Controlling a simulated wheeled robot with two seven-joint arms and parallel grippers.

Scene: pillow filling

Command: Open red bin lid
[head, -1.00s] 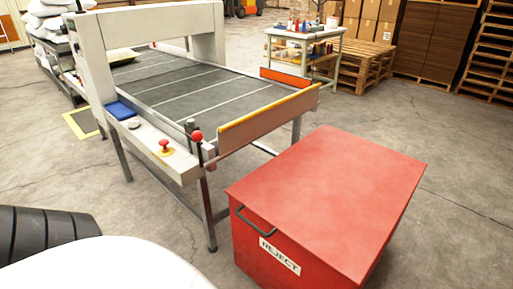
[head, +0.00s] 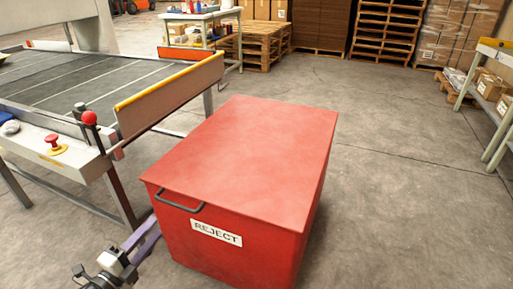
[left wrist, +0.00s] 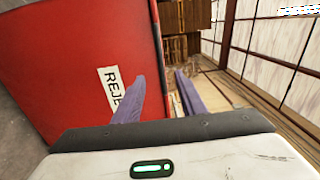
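The red bin (head: 230,250) with the "REJECT" label (head: 216,233) stands on the floor in the middle of the head view. Its flat red lid (head: 245,150) is closed. A dark bar handle (head: 178,206) is at the lid's front left edge. My left gripper (head: 148,238) is low at the bin's front left side, below the handle. The bin's red side (left wrist: 70,60) and part of the label fill the left of that view; I cannot make out the handle there. My right gripper is not in view.
A conveyor table (head: 90,85) with a yellow-topped side guard (head: 170,95) stands close at the bin's left. It carries a red button (head: 52,143) and a red-knobbed lever (head: 90,120). A shelf (head: 492,95) with boxes is at the far right. The floor right of the bin is clear.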

